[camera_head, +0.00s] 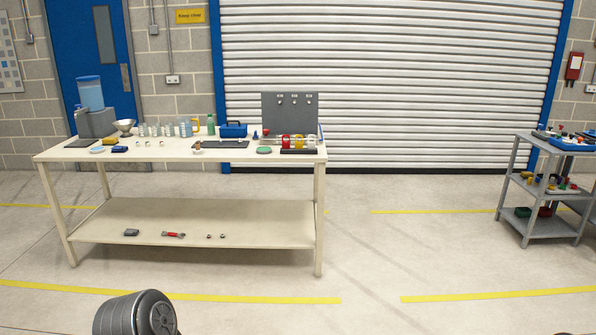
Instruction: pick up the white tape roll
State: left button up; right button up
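No white tape roll can be made out for certain at this distance. Small pale objects (148,142) stand on the long cream workbench (110,153), too small to tell what they are. Another small pale item with a brown part (197,147) sits on the bench to their right. Neither of my grippers is in view. A dark grey rounded part at the bottom left edge looks like my own arm.
The bench also holds a water dispenser (92,108), a metal funnel (124,127), a blue toolbox (233,130) and a grey gauge panel (289,112). Its lower shelf (130,214) bears small items. A grey cart (549,190) stands right. The floor between is clear.

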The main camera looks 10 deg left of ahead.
aim_at(197, 150)
jog(key=i+j+u, duration=0.1)
jog(key=i+u, duration=0.15)
jog(key=i, duration=0.25)
jog(key=i+u, duration=0.25)
jog(key=i, duration=0.3)
jog(key=i+l+u, duration=0.15)
jog(key=i+u, duration=0.15)
jog(key=i, duration=0.2)
jog(key=i+l+u, duration=0.25)
jog(key=i, duration=0.25)
jog(key=i+j+u, duration=0.2)
jog(key=i, duration=0.35)
jog(key=i+j+u, duration=0.25)
jog(key=i, duration=0.3)
jog(key=i+j+z, duration=0.3)
jog(key=j, duration=0.3)
jog(key=i+j+z, duration=0.1)
jog(key=i+j, duration=0.2)
jog(key=i+j+z, duration=0.15)
jog(key=j, duration=0.25)
jog(key=i+j+z, duration=0.15)
jog(key=j, duration=0.25)
